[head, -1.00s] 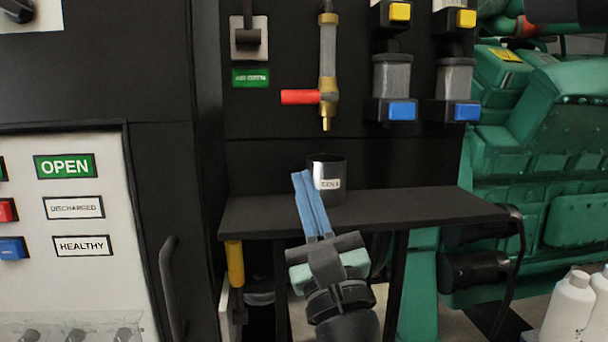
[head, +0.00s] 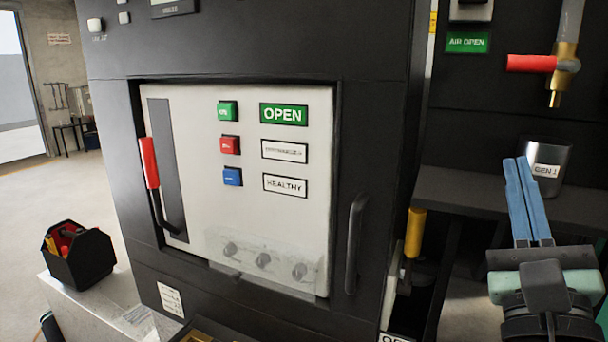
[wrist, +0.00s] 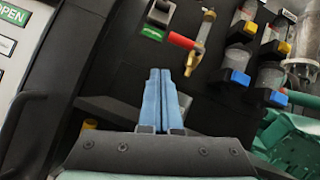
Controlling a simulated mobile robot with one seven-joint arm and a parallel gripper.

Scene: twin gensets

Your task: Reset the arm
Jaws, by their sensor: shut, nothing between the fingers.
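My gripper (head: 531,200) has long blue fingers that lie side by side, shut and empty. The rest of my arm is mostly out of the head view.
A vertical black handle (head: 355,243) stands left of my gripper.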

